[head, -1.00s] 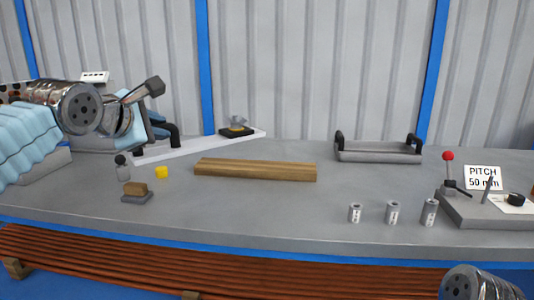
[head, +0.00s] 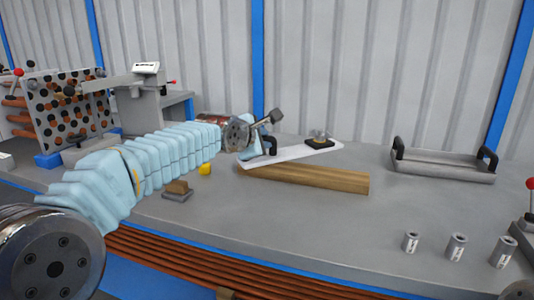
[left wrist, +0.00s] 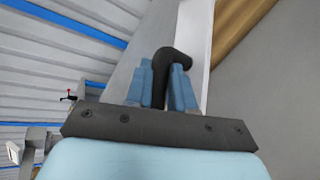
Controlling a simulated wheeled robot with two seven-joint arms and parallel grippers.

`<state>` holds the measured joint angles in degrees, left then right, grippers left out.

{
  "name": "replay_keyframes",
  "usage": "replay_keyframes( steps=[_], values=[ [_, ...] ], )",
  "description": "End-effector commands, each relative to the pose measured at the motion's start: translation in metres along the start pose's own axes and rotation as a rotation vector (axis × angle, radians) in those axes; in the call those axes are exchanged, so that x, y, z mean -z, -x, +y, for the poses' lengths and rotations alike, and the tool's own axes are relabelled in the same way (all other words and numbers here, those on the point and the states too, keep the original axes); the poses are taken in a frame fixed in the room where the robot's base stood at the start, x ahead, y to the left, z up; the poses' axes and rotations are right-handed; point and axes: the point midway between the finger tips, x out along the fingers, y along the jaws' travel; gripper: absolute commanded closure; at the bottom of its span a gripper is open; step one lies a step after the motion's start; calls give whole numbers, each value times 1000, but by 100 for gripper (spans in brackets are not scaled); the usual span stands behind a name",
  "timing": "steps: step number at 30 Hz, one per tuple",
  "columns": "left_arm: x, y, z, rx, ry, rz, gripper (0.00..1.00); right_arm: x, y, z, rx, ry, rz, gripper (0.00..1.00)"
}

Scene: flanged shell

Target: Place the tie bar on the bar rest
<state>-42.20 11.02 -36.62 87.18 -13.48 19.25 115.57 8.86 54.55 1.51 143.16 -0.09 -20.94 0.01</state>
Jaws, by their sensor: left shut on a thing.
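The tie bar, a long pale bar (head: 302,153), shows near the middle of the head view and as a white strip in the left wrist view (left wrist: 208,45). A wooden beam (head: 310,178), perhaps the bar rest, lies just in front of and below the bar. I cannot tell whether they touch. My right gripper is out of view.
A grey tray with two black handles (head: 443,171) stands to the right. Several metal cylinders (head: 456,247) stand at the front right. Bench space right of the beam is clear.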

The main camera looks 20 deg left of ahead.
Motion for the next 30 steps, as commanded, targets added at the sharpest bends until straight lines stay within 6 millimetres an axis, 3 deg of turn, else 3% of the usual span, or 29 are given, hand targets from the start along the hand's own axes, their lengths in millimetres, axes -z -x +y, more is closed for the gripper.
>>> replay_keyframes(
  steps=[5,12,25,26,30],
  values=[
    [-1,-12,-6,-5,0,-3,100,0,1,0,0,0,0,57],
    [9,-29,-32,-4,2,-4,100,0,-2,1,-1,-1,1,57],
    [12,-32,-38,-6,1,-5,100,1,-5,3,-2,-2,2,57],
    [12,-33,-39,0,0,-1,74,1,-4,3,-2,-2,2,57],
    [12,-32,-39,0,-1,-1,53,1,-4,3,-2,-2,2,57]
  ],
)
